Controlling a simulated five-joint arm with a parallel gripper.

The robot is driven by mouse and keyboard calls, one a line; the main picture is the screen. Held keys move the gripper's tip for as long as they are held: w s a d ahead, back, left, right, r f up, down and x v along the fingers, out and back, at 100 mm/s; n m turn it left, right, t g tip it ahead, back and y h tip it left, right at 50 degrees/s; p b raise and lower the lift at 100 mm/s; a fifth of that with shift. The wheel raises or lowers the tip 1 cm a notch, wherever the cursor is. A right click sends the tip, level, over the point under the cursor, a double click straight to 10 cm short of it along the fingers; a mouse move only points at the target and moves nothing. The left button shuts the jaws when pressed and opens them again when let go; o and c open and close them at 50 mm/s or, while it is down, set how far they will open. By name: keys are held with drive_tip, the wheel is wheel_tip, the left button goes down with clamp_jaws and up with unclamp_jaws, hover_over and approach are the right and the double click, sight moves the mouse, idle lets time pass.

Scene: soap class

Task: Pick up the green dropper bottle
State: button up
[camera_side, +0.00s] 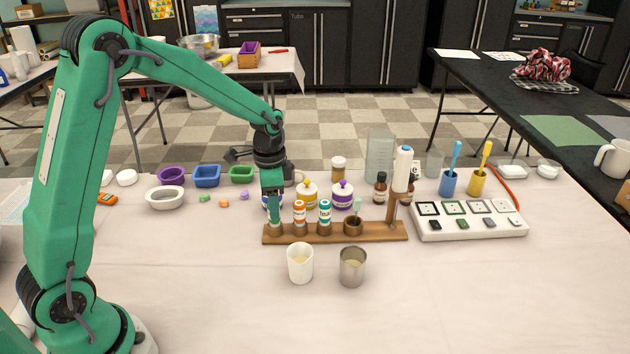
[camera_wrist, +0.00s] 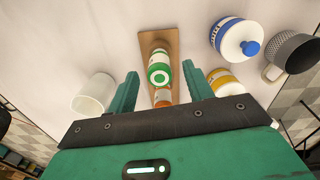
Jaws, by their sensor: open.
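The green dropper bottle (camera_wrist: 160,68) shows in the wrist view, with a green and white top and body, in the wooden rack (camera_wrist: 145,42). My gripper (camera_wrist: 160,70) is open, with one finger on each side of this bottle in the picture. I cannot tell whether a finger touches it. In the side view my gripper (camera_side: 275,214) points down at the left end of the rack (camera_side: 380,231) and hides most of the bottle there. An orange-capped bottle (camera_side: 299,212) stands just to its right; it also shows in the wrist view (camera_wrist: 162,97).
A teal-labelled bottle (camera_side: 325,213) stands farther right in the rack. Yellow-lidded (camera_side: 307,195) and purple-lidded (camera_side: 343,196) jars stand behind. A white cup (camera_side: 300,264) and a metal cup (camera_side: 352,267) stand in front. The table front is clear.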

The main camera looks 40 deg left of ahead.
drive_tip(key=shift+f, duration=2.1)
drive_tip(key=c, duration=0.6)
